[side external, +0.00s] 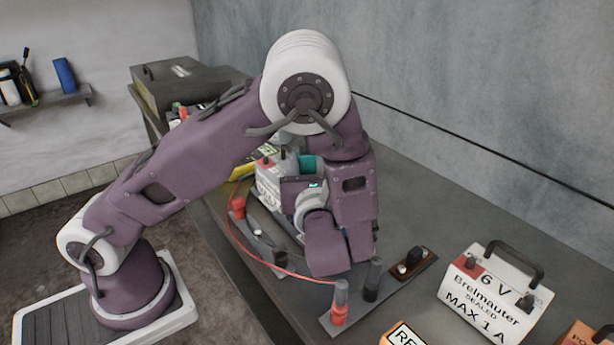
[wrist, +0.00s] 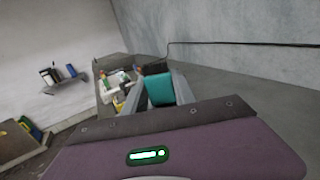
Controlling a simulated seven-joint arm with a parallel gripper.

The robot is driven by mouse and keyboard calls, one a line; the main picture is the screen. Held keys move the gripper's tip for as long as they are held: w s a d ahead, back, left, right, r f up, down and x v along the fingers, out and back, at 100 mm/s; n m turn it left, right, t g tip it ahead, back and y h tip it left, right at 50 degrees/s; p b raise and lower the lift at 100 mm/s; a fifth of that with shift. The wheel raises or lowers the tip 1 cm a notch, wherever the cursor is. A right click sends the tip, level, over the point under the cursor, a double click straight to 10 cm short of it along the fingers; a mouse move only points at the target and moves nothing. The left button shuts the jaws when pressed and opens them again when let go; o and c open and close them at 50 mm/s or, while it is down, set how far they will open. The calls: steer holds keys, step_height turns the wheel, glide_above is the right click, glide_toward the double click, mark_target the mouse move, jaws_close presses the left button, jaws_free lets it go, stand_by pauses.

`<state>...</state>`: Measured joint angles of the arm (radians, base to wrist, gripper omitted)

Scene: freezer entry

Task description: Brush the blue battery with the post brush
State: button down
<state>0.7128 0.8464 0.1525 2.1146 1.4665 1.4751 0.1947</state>
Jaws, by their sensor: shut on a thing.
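My gripper (wrist: 158,98) is shut on a teal block-shaped thing (wrist: 160,88), which shows between its grey fingers. The same teal thing shows partly behind my wrist in the side view (side external: 307,164). Its lower part is hidden, and I cannot tell for sure that it is the post brush. I see no clearly blue battery on the bench; my arm hides part of the middle. A white battery (side external: 268,185) with a red corner stands just left of my gripper, partly covered.
A white 6 V battery (side external: 489,300) with a black handle stands at the right. A board with red and black posts (side external: 340,305) lies in front, with a red wire running to it. A dark case (side external: 185,85) sits at the back. A shelf (side external: 45,103) hangs on the left wall.

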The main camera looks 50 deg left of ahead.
steer(key=shift+r, duration=5.05)
steer(key=d+f, duration=0.2)
steer(key=d, duration=0.1)
steer(key=d+f, duration=0.2)
steer(key=d, duration=0.1)
steer(key=d+f, duration=0.3)
steer(key=d, duration=0.1)
steer(key=shift+s, duration=0.1)
steer(key=shift+f, duration=2.05)
steer(key=shift+f, duration=1.4)
steer(key=c, duration=0.9)
jaws_free()
